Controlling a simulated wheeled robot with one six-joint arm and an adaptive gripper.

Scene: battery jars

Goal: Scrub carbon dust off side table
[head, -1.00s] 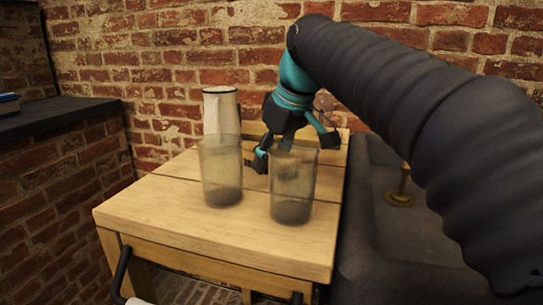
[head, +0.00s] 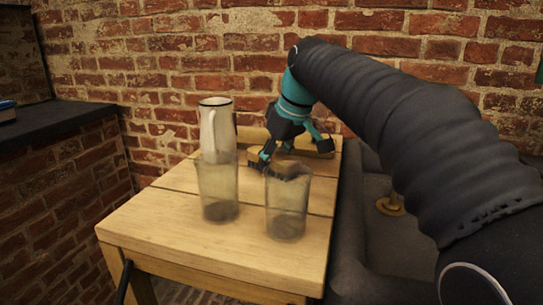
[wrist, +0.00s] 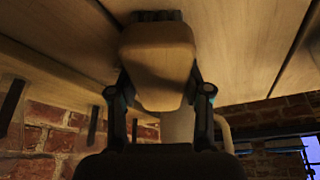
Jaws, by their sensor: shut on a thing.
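The wooden side table (head: 170,220) fills the middle of the head view. My gripper (head: 288,152) is over its back right part, behind the right jar. It is shut on a wooden-backed brush (wrist: 158,60), whose dark bristles show at the top of the wrist view, close to the tabletop. In the head view the brush is partly hidden by the fingers and jar. A dark patch shows through the right jar's upper part; I cannot tell whether it is bristles or dust. I see no clear dust on the bare front boards.
The left glass jar (head: 218,185) and right glass jar (head: 287,200) stand upright with dark contents at the bottom. A white pitcher (head: 216,128) stands behind the left jar. A dark sofa (head: 365,240) adjoins the right side; a brick wall (head: 190,60) is behind.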

